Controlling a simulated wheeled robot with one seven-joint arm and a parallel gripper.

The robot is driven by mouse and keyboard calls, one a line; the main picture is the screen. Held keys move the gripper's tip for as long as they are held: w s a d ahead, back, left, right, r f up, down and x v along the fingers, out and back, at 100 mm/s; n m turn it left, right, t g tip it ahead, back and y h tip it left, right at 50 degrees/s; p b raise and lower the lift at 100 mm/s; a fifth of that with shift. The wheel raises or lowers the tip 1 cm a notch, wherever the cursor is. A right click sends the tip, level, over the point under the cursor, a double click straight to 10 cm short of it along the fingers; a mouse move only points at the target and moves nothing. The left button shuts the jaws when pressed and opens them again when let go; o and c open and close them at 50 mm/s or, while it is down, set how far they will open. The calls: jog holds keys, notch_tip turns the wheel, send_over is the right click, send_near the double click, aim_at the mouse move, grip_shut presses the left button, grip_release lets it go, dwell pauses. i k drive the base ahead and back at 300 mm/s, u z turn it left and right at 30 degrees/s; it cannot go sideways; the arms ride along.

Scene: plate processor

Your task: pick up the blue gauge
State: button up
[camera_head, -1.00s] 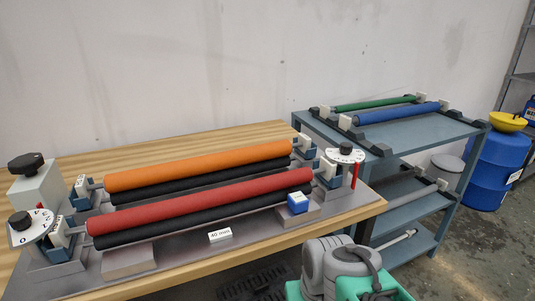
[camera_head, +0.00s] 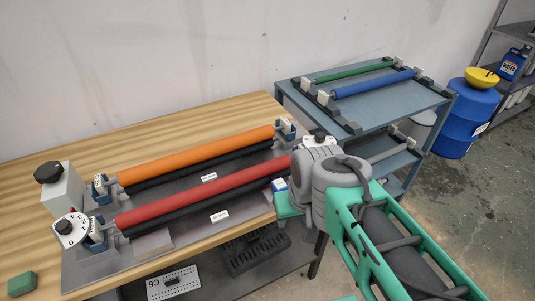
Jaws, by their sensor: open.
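The blue gauge (camera_head: 279,185) is a small blue block with a pale top. It sits at the right front end of the grey plate processor, near the end of the red roller (camera_head: 200,193). My arm comes in from the right, and its green and grey end covers part of the gauge. My gripper (camera_head: 286,206) is close to the gauge, just in front of it in the picture. The fingertips are mostly hidden, and I cannot tell whether they touch the gauge.
The processor has an orange roller (camera_head: 195,156) behind the red one and a dial (camera_head: 70,231) at the left. A green block (camera_head: 22,284) lies on the wooden table (camera_head: 60,155). A blue-grey shelf cart (camera_head: 370,117) with rollers stands right, beside a blue barrel (camera_head: 462,130).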

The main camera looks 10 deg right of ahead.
aim_at(279, 185)
jog(key=u, duration=0.2)
jog(key=i, duration=0.5)
jog(key=u, duration=2.3)
